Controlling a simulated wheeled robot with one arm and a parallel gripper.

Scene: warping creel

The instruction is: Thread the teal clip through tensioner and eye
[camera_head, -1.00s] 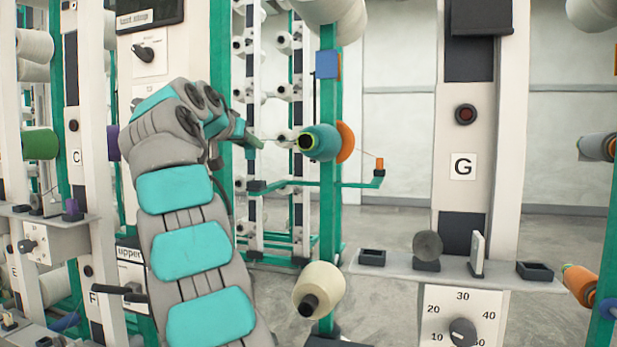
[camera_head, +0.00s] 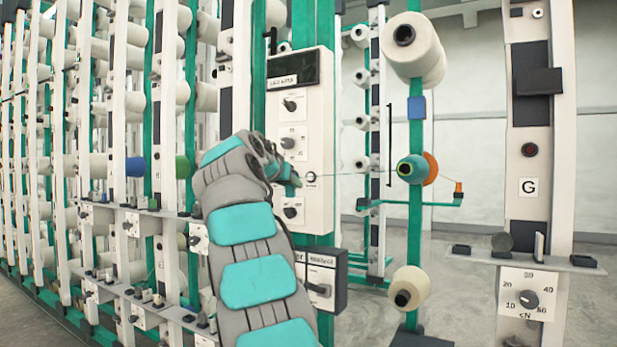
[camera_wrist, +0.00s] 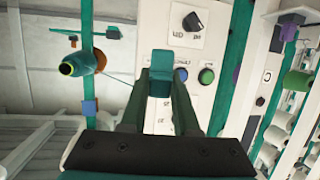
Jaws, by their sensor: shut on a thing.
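My gripper (camera_head: 296,181) is beside the white control panel in the head view. In the wrist view, its dark green fingers (camera_wrist: 160,98) are shut on the teal clip (camera_wrist: 160,72), a small block at their tips. A thin thread runs from my gripper to the teal bobbin (camera_head: 410,169) on the green post. The bobbin also shows in the wrist view (camera_wrist: 80,64). At post G, a shelf (camera_head: 478,255) carries a round grey disc (camera_head: 502,242) and an upright white plate (camera_head: 539,245); I cannot tell whether these are the task's tensioner and eye.
The control panel (camera_head: 301,225) with knobs stands close behind my gripper. An orange disc (camera_head: 431,168) is behind the bobbin, and a green bracket (camera_head: 430,203) holds an orange piece. A cream cone (camera_head: 409,287) hangs below. Dense racks fill the left; floor shows between panel and post G.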

